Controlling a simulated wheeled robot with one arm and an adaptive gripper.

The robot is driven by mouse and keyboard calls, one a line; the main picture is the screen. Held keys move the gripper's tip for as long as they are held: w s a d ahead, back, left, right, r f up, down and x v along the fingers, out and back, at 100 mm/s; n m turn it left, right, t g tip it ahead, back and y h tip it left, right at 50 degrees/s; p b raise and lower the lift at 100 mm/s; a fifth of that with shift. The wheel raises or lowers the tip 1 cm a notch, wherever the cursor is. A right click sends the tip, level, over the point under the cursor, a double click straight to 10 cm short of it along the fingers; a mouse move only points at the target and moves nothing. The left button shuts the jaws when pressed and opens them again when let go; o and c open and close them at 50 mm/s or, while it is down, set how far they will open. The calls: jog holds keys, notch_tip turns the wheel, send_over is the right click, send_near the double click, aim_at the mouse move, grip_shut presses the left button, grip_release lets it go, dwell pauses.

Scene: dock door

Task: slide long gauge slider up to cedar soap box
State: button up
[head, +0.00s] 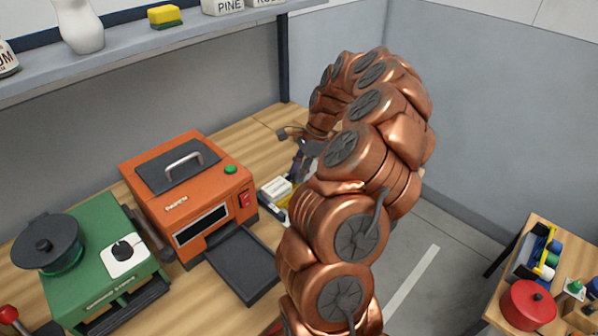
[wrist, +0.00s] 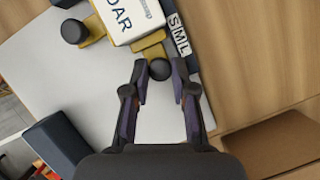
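The cedar soap box (wrist: 130,18), white with dark letters ending "DAR", lies at the top of the wrist view, with brass slider parts around it. One brass slider (wrist: 152,41) with a round black knob (wrist: 160,69) is at its near edge; another brass arm with a black knob (wrist: 75,32) is at its left. I cannot tell which is the long gauge slider. My gripper (wrist: 159,67) is open, its fingertips on either side of the nearer knob with small gaps. In the head view the box (head: 275,188) shows left of my arm, which hides most of the gauge.
A dark strip marked S M L (wrist: 179,35) runs along the gauge's right side. An orange machine (head: 190,190) with a dark tray (head: 238,265) stands left of the gauge. A green stove (head: 95,265) is farther left. Bare wooden bench (wrist: 245,50) lies right of the strip.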

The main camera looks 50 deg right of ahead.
jog(key=o, duration=0.5)
jog(key=shift+a, duration=0.1)
jog(key=shift+c, duration=0.2)
jog(key=shift+r, duration=0.1)
jog(key=v, duration=1.2)
jog(key=a+r+n, duration=0.2)
jog(key=a+n, duration=0.2)
jog(key=a, duration=0.4)
jog(key=a+r+n+g, duration=0.1)
jog(key=a+n, duration=0.3)
jog(key=a, duration=0.4)
jog(key=a+r+n, duration=0.3)
jog(key=a+n, duration=0.1)
jog(key=a, duration=0.4)
jog(key=shift+a+g+h, duration=0.25)
jog(key=shift+g+h, duration=0.15)
jog(key=s+a+f+n+g+h, duration=0.1)
jog(key=s+a+f+n, duration=0.1)
jog(key=s+a+n, duration=0.55)
jog(key=s+a+f+n+h, duration=0.1)
jog(key=s+a+f, duration=0.1)
jog(key=s, duration=0.5)
jog(key=s+a+f+n+h, duration=0.1)
jog(key=s+a+f+n, duration=0.1)
jog(key=s, duration=0.5)
jog(key=shift+s+f+g, duration=0.35)
jog(key=shift+f+g, duration=0.05)
jog(key=shift+f, duration=0.45)
